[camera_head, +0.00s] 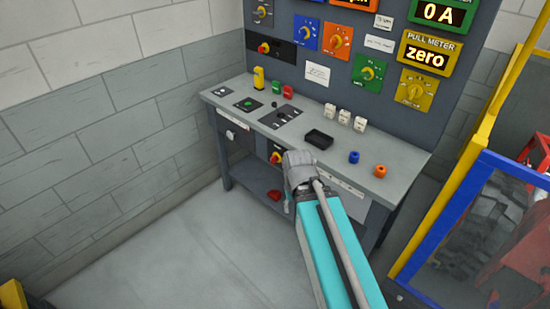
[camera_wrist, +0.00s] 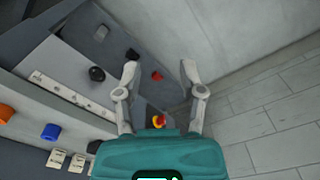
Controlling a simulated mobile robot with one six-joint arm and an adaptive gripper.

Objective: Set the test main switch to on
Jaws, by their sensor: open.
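A red rotary knob on a yellow base (camera_head: 277,157) sits on a black panel under the bench top, just left of my wrist. It also shows in the wrist view (camera_wrist: 159,121), close above my gripper body and between the fingers. A second red-and-yellow knob (camera_head: 264,48) is on a black strip of the upright panel. The labels are too small to read, so I cannot tell which is the test main switch. My gripper (camera_wrist: 160,72) is open and empty, its fingers spread in front of the bench. In the head view my arm largely hides the fingers.
The grey bench (camera_head: 228,104) carries an empty black tray (camera_head: 319,139), a blue cylinder (camera_head: 353,157) and an orange cylinder (camera_head: 380,170). A red object (camera_head: 274,195) lies on the lower shelf. A blue-and-yellow framed cage (camera_head: 432,222) stands right. The floor (camera_head: 170,250) at left is clear.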

